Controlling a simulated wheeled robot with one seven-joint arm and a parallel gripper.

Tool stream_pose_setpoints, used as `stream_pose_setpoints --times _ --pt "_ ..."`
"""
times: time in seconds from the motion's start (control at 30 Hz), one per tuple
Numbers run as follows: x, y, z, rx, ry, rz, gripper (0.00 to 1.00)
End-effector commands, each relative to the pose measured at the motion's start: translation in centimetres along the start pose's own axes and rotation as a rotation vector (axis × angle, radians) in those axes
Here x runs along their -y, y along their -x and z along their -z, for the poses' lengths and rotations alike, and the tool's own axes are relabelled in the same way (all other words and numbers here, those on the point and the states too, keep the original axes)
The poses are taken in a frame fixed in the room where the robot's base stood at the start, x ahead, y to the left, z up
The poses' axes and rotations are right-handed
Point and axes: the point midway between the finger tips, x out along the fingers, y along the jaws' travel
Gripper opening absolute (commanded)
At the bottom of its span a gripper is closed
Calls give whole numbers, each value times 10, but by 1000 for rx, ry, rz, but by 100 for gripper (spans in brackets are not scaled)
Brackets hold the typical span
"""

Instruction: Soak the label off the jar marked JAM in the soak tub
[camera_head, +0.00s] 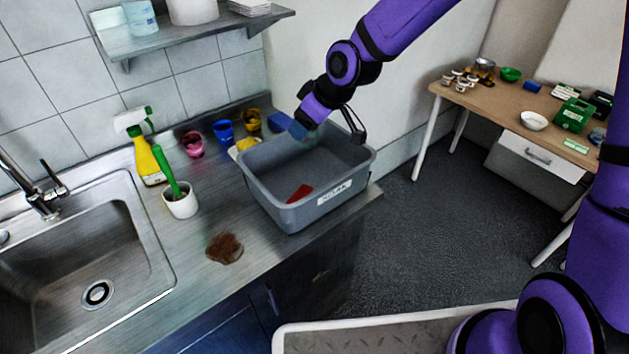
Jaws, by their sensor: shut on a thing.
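The grey soak tub (258,187) stands on the steel counter, with a white label on its front that seems to read SOAK. My gripper (306,126) is over the back part of the tub, shut on a bluish, see-through thing (301,132) that looks like a glass jar. Its lower end is within the tub's outline; I cannot tell whether it touches the bottom. No JAM marking is readable on it. A flat red piece (300,193) lies in the tub near the front wall.
A sink (70,260) is at left. A spray bottle (147,155), white cup with green-handled brush (181,203), and pink (192,145), blue (223,132) and yellow (252,120) containers stand left of the tub. A brown patch (225,248) marks the counter. A desk (490,110) is at right.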

Motion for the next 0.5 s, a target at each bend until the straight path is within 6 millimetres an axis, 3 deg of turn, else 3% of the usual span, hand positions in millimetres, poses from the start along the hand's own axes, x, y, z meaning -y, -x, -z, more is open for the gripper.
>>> stream_pose_setpoints --times 0.27,0.5 --pt "-1 3 2 -1 -1 -1 40" --pt "0 20 13 -2 0 -2 40"
